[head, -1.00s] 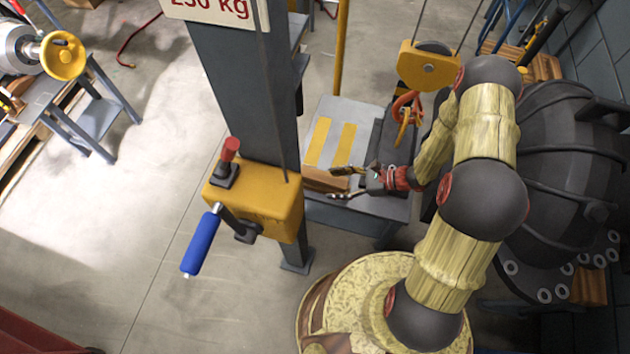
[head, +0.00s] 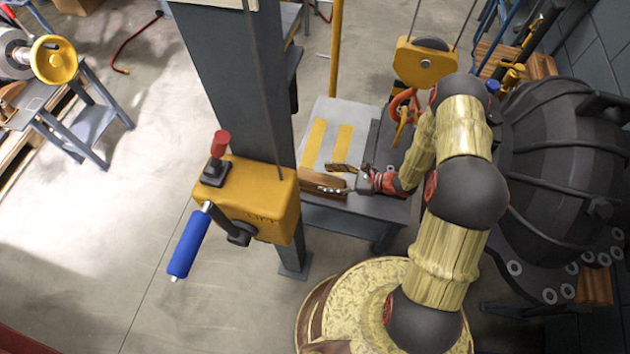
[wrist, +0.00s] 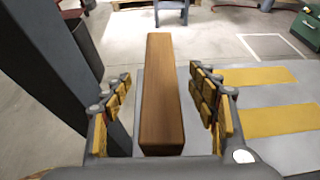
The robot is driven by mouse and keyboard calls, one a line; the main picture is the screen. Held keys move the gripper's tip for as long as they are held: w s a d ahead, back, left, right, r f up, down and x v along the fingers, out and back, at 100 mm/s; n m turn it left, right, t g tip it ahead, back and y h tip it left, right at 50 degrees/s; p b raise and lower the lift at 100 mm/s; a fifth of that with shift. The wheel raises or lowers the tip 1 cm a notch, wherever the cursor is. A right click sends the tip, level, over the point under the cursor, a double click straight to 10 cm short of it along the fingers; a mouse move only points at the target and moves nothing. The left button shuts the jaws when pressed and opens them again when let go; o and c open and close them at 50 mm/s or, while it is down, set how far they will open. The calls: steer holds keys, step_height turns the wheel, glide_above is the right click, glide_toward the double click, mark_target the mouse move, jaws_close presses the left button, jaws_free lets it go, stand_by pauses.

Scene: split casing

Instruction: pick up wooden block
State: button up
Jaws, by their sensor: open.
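The wooden block (wrist: 162,95) is a long brown bar. In the wrist view it lies lengthwise between the two open fingers of my gripper (wrist: 160,105), with gaps on both sides. In the head view the block (head: 322,186) lies at the near left part of the grey cart top (head: 368,209), close to the post. My gripper (head: 340,178) is at the block's right end, its fingers spread along either side. The block's near end is partly hidden by the gripper in the head view.
The dark lift post (head: 240,90) stands just left of the block, carrying a yellow control box (head: 262,205) with a blue-handled crank (head: 190,245). A yellow pulley block with hook (head: 427,64) hangs behind my arm. A large dark casing (head: 565,150) is at right.

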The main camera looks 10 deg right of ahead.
mark_target(316, 177)
steer(key=b+x, duration=0.1)
steer(key=x, duration=0.4)
steer(key=shift+w+a+f+b, duration=0.1)
steer(key=shift+a+f+b, duration=0.15)
steer(key=shift+b, duration=0.1)
steer(key=shift+r, duration=0.1)
steer(key=c, duration=0.3)
steer(key=c, duration=1.1)
steer(key=shift+c, duration=0.7)
